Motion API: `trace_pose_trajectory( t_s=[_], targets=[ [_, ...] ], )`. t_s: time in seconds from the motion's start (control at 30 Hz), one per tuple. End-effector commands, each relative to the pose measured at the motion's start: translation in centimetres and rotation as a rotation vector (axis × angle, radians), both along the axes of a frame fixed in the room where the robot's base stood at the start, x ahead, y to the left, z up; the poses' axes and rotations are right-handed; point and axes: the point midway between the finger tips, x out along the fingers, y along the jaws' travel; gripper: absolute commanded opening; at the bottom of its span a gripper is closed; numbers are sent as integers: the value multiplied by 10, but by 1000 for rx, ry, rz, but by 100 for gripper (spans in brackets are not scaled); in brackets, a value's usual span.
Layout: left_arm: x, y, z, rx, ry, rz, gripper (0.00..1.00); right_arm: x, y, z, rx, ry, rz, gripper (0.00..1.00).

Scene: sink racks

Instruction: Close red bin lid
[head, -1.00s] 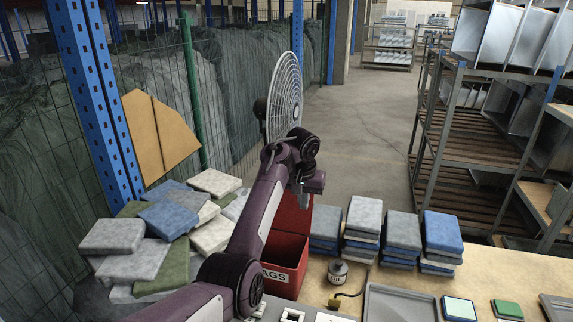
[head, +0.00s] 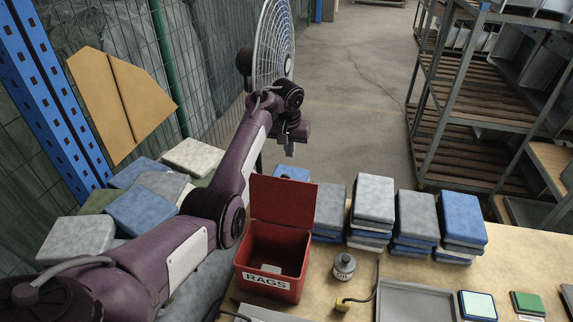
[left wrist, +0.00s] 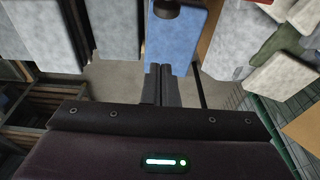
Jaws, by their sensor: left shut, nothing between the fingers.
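The red bin (head: 250,283) stands on the table, with a white label reading RAGS on its front. A small pale item lies inside it. Its red lid (head: 283,205) is open, standing nearly upright at the back of the bin. My left gripper (head: 290,152) is beyond and above the lid's top edge in the head view, apart from it in the picture. In the left wrist view its fingers (left wrist: 161,85) are together and empty, in front of a blue pad (left wrist: 172,42). I cannot make out the lid in that view. My right gripper is out of view.
Stacks of grey and blue pads (head: 373,200) stand right of the bin. A small grey can (head: 344,267) and a grey tray (head: 410,303) are nearby. A fan (head: 272,45) stands behind my arm. More pads lie piled at the left.

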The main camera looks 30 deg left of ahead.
Motion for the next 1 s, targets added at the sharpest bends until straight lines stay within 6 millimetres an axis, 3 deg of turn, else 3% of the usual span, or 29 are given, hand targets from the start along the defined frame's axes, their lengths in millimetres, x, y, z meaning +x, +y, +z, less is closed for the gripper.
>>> trace_pose_trajectory(
  t_s=[0.37,0.7,1.0],
  targets=[
    [9,3,-58,0,3,1,0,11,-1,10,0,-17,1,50],
    [-16,-4,-50,-1,2,0,0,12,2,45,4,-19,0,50],
    [-28,-7,-51,0,0,1,0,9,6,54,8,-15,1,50]
  ],
)
